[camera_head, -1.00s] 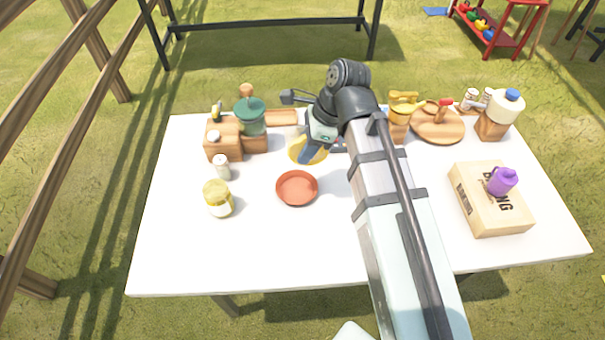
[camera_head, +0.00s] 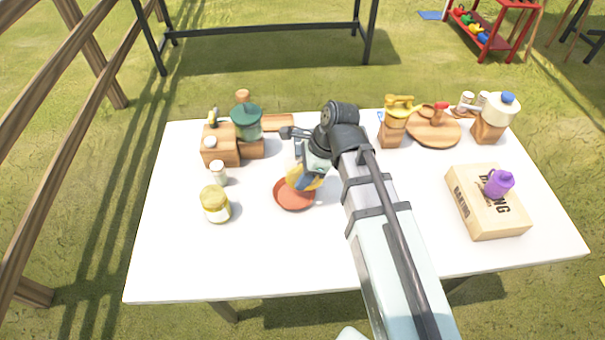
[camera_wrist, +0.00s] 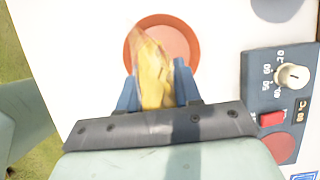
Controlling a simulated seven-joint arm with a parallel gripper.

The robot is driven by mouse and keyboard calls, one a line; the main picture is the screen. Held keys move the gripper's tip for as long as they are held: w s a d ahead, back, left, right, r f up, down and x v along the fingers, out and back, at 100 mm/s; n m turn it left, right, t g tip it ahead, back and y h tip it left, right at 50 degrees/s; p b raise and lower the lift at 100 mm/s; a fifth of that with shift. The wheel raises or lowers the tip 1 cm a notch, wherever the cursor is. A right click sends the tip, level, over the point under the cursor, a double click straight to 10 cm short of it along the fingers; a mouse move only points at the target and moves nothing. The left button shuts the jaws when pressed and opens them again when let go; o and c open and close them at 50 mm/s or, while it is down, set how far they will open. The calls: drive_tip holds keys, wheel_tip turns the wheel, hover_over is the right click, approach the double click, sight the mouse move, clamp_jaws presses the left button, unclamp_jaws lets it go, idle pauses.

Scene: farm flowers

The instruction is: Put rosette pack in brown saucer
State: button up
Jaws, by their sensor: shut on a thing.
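The brown saucer (camera_head: 291,200) is a shallow reddish-brown round dish on the white table, left of my arm in the head view; it also shows in the wrist view (camera_wrist: 182,38). My gripper (camera_head: 303,186) is over the saucer's upper right part. In the wrist view its blue fingers (camera_wrist: 157,88) are shut on the rosette pack (camera_wrist: 154,75), a yellow pack with a clear wrinkled end. The pack overlaps the saucer in the picture; I cannot tell whether it touches it. In the head view the pack (camera_head: 318,183) is partly hidden by my gripper.
A yellow-lidded jar (camera_head: 215,204) and a small shaker (camera_head: 218,173) stand left of the saucer. A box (camera_head: 485,203) with a purple bottle is at the right. The wrist view shows a device with a knob (camera_wrist: 285,75) at right. The table's front is clear.

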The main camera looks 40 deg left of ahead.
drive_tip(key=shift+f, duration=0.2)
drive_tip(key=o, duration=1)
drive_tip(key=shift+r, duration=0.35)
drive_tip(key=v, duration=1.1)
drive_tip(key=shift+w+d+r, duration=0.1)
drive_tip(key=shift+d+r, duration=0.05)
drive_tip(key=shift+r, duration=0.2)
